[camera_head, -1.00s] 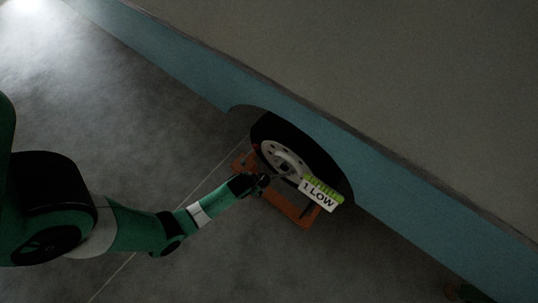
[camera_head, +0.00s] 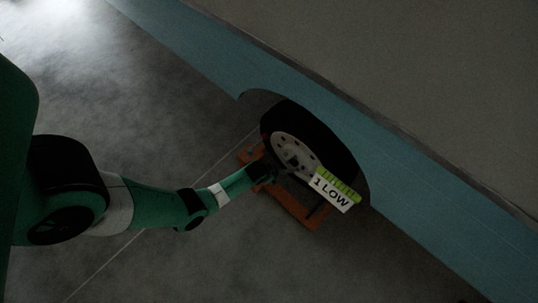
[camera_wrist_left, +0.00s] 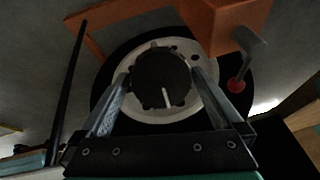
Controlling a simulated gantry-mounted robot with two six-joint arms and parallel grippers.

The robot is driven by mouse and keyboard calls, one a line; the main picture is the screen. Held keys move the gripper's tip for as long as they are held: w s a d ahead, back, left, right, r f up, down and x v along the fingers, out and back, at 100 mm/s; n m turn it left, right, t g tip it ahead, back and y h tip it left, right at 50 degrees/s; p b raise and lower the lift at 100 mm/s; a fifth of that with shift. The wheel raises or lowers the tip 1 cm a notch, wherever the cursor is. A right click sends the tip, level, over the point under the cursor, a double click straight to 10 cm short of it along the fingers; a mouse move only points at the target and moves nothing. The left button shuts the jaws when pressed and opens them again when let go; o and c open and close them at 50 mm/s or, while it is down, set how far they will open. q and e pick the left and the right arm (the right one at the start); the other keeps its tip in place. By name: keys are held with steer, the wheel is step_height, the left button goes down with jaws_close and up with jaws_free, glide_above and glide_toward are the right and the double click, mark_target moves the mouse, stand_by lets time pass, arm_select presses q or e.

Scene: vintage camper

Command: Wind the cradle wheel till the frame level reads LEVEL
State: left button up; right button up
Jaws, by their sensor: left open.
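The frame level (camera_head: 338,184) is a green ruled strip above a white plate that reads "1 LOW", in front of the tyre in the head view. The orange cradle (camera_head: 295,208) sits low around the tyre; it also shows at the top of the left wrist view (camera_wrist_left: 215,22). A dark, notched round wheel (camera_wrist_left: 160,80) with a white mark stands before the pale hub in the left wrist view. My left gripper (camera_head: 286,168) is at the hub. In its wrist view its open fingers (camera_wrist_left: 161,76) lie on either side of the dark wheel; contact is unclear. My right gripper is not in view.
The tyre (camera_head: 330,142) sits in the arch of the blue camper side (camera_head: 205,70). A grey lever with a red knob (camera_wrist_left: 237,85) is close to the right finger in the wrist view. The grey floor on the left is clear.

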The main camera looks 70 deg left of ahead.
arm_select(q)
steer(key=c, duration=1.1)
steer(key=shift+m, duration=0.4)
steer(key=m+y+p, duration=0.1)
steer(key=m, duration=0.4)
steer(key=shift+d, duration=0.1)
steer(key=m, duration=0.4)
steer(key=shift+s+t+p, duration=0.1)
steer(key=shift+t+p, duration=0.3)
steer(key=shift+m+t+p, duration=0.3)
steer(key=shift+m, duration=1.6)
steer(key=shift+f, duration=0.1)
steer(key=o, duration=1.1)
